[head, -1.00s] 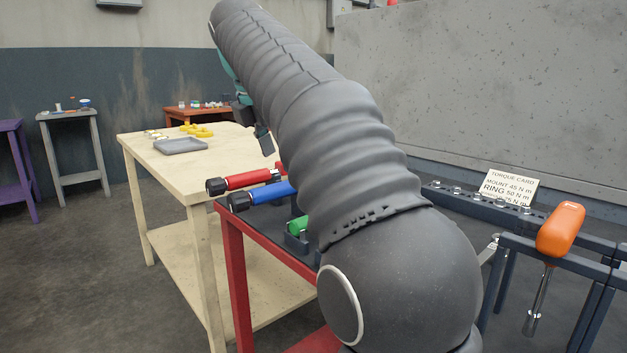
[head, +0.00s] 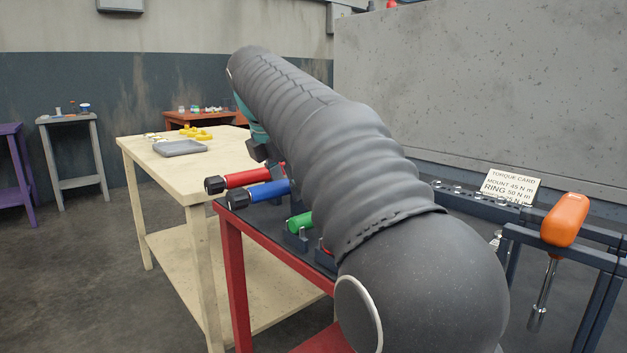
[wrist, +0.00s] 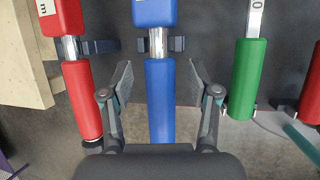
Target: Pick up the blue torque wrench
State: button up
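The blue torque wrench (head: 268,191) lies on the dark top of the red cart, its handle end sticking out past the cart's left edge. In the wrist view its blue handle (wrist: 160,100) runs up the middle of the picture. My gripper (wrist: 160,78) is open, with one finger on each side of the handle and a gap on both sides. I cannot tell how far above the handle the fingers are. In the head view my arm hides most of the gripper.
A red wrench (head: 245,178) lies left of the blue one, and a green-handled wrench (wrist: 247,80) lies to its right. Another red handle (wrist: 312,85) is at the far right. A cream table (head: 215,165) stands beside the cart (head: 232,260). An orange-handled tool (head: 565,220) hangs at the right.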

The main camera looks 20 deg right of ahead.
grip_shut()
jog(key=shift+r, duration=0.1)
